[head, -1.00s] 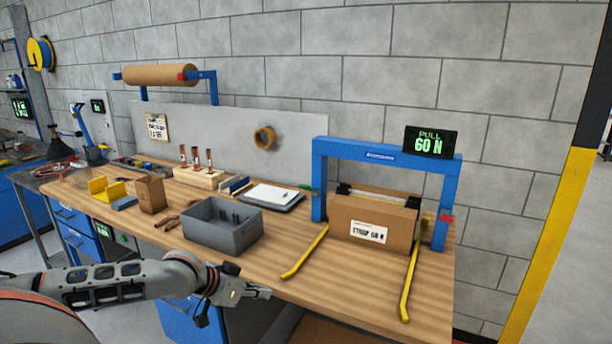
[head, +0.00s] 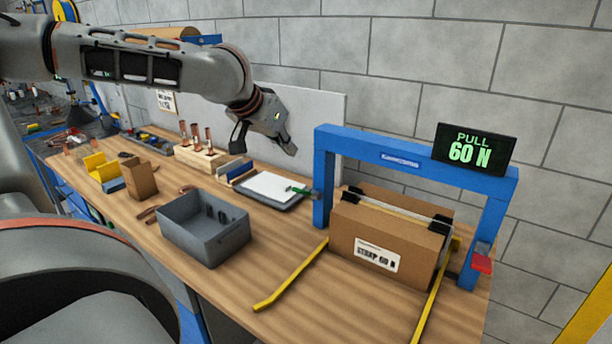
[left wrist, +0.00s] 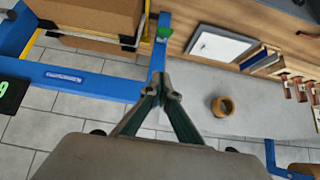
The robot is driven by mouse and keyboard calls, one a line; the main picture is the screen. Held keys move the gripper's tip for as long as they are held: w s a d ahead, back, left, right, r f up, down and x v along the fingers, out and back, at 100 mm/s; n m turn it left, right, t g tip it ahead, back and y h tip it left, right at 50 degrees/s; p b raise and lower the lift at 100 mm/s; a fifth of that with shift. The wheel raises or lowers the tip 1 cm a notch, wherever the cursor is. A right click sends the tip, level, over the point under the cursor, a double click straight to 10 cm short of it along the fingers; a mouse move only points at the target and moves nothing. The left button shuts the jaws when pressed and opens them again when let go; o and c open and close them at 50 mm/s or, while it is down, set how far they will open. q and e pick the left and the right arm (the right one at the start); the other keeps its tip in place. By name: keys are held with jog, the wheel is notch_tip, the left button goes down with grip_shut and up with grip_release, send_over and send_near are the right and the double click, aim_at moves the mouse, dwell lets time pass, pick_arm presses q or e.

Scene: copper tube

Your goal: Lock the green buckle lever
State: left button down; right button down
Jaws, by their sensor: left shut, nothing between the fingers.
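The green buckle lever (head: 299,190) sticks out to the left from the left post of the blue strapping frame (head: 400,155). It also shows in the left wrist view (left wrist: 163,33), beside the frame's post and beyond my fingertips. My left gripper (head: 291,150) is shut and empty. It hangs in the air above and slightly left of the lever, apart from it. In the left wrist view my closed fingertips (left wrist: 160,90) point toward the lever. A cardboard box (head: 385,240) with a yellow strap and black corner pieces stands inside the frame. My right gripper is not in view.
A clipboard (head: 268,188) lies left of the frame, with a grey bin (head: 205,228) in front. Copper tubes (head: 196,137) stand in a wooden block behind. A display (head: 474,149) reads PULL 60 N. Yellow rails (head: 290,275) cross the bench front.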

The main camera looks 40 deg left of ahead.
pick_arm(q)
send_over(302, 192)
jog(key=w+a, duration=0.2)
jog(key=w, duration=0.1)
jog(key=f, duration=0.7)
jog(key=shift+w+a+f, duration=0.1)
jog(key=shift+a+f, duration=0.1)
jog(key=shift+s+d+f, duration=0.1)
jog(key=shift+s+f, duration=0.2)
jog(key=shift+f, duration=0.35)
jog(key=shift+s+f, duration=0.3)
jog(key=shift+f, duration=0.3)
jog(key=shift+s+f, duration=0.35)
jog(key=shift+f, duration=0.15)
